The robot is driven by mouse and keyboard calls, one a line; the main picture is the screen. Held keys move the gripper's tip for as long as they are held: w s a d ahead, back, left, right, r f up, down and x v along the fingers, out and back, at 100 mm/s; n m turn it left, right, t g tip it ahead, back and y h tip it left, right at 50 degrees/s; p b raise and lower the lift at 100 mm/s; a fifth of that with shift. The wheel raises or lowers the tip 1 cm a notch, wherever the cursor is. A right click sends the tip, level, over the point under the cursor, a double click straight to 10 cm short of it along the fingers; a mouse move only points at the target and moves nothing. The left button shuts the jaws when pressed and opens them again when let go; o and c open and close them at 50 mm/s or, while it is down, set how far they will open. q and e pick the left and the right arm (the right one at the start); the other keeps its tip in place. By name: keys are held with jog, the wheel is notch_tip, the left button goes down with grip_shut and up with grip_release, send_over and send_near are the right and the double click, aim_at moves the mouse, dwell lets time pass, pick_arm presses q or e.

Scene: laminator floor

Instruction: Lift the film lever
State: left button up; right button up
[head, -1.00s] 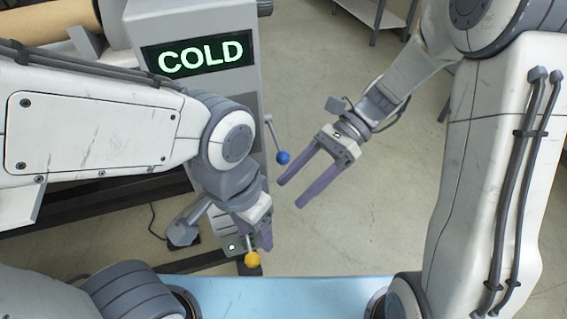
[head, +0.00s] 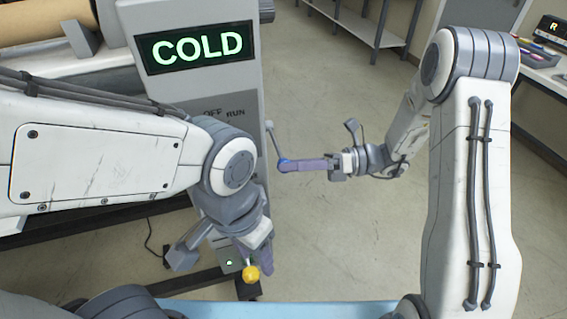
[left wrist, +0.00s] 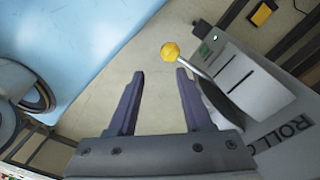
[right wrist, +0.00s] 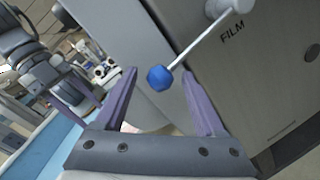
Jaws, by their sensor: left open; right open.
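The film lever is a thin pale rod (right wrist: 205,48) with a blue knob (right wrist: 160,78), beside the word FILM on the grey machine (right wrist: 270,85). In the right wrist view the knob lies between the fingertips of my open right gripper (right wrist: 168,80). In the head view the right gripper (head: 290,165) overlaps the blue knob and mostly hides it. My left gripper (left wrist: 158,75) is open, with a yellow knob (left wrist: 170,51) on a rod just beyond its fingertips. The yellow knob (head: 251,273) also shows below the left gripper (head: 262,250) in the head view.
The machine's display (head: 197,47) reads COLD, with OFF RUN lettering below it. A grey shelf (head: 360,25) stands at the back. A table (head: 545,68) with items stands at the right. The floor right of the machine is clear.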

jog(key=shift+s+a, duration=0.1)
jog(key=shift+a, duration=0.75)
grip_shut()
dwell(0.8)
